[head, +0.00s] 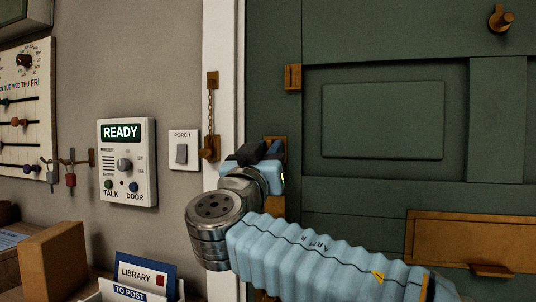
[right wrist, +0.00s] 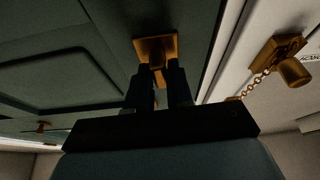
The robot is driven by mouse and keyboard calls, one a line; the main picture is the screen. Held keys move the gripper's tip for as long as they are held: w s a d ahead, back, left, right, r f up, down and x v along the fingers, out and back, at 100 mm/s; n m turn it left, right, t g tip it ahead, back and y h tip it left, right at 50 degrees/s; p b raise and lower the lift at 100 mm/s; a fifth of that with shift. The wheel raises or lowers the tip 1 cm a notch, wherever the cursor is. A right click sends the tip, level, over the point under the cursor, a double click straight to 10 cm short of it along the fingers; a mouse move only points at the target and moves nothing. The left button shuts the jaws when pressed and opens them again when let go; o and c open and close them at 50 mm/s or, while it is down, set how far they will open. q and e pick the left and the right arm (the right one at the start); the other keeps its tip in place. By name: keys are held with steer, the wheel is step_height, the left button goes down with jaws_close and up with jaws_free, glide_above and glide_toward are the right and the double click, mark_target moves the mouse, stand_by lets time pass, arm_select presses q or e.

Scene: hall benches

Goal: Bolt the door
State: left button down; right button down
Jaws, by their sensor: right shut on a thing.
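The dark green panelled door (head: 383,120) fills the right of the head view and looks closed against the white frame (head: 224,70). My right gripper (head: 262,150) is at the door's left edge, in front of a brass fitting (head: 280,146). In the right wrist view its two dark fingers (right wrist: 159,82) are shut on a brass thumb-turn that stands out from a square brass plate (right wrist: 154,46). The fingers hide most of the turn, so I cannot tell the bolt's position. My left gripper is not in view.
A brass door chain (head: 211,105) hangs on the frame left of my gripper; its lower fitting (head: 208,151) is close by. A small brass piece (head: 293,77) sits above. An intercom (head: 128,162), a porch switch (head: 183,150) and a letter holder (head: 147,275) are left.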

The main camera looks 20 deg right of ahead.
steer(key=shift+d+r+n+g+y+p, duration=0.15)
steer(key=shift+n+y+p, duration=0.3)
steer(key=shift+n+y, duration=2.1)
steer(key=shift+a+f+n+g+y+p, duration=0.1)
steer(key=shift+n+g+y+p, duration=0.25)
steer(key=shift+n, duration=4.3)
steer(key=shift+d+r+n+g+y+p, duration=0.1)
steer(key=shift+n+y+p, duration=0.5)
steer(key=shift+n+y, duration=1.95)
steer(key=shift+n+h, duration=1.05)
steer(key=shift+n, duration=0.1)
steer(key=c, duration=1.1)
jaws_free()
steer(key=shift+s, duration=0.1)
steer(key=s+a+b, duration=0.2)
steer(key=s+a, duration=0.1)
steer(key=s, duration=1)
steer(key=shift+s, duration=0.2)
